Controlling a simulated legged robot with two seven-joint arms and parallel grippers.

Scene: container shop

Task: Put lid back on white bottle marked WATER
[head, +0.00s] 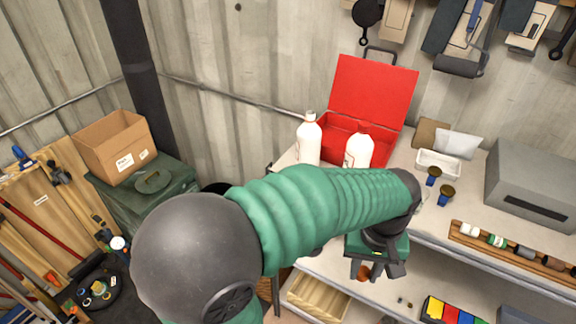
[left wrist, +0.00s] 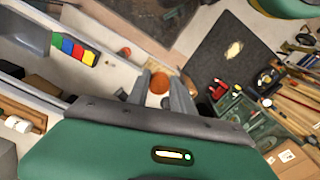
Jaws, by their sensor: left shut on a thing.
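Two white bottles stand upright side by side near the red box. The left bottle (head: 308,144) has a narrow top. The right bottle (head: 357,150) has part of a dark mark at its side, and its lower part is hidden by my arm. I cannot read WATER on either. My left gripper (head: 372,268) points down at the bench's front side, below and right of the bottles. It is shut on a small round orange-brown thing, seemingly a lid (left wrist: 159,83), between the fingertips in the left wrist view. My right gripper is not in view.
An open red box (head: 372,92) stands behind the bottles. A white tray (head: 438,164), blue-handled stamps (head: 445,195) and a grey case (head: 532,185) are to the right. A rack of small items (head: 515,248) lies along the front. Below are a wooden crate (head: 318,297) and coloured blocks (head: 452,312).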

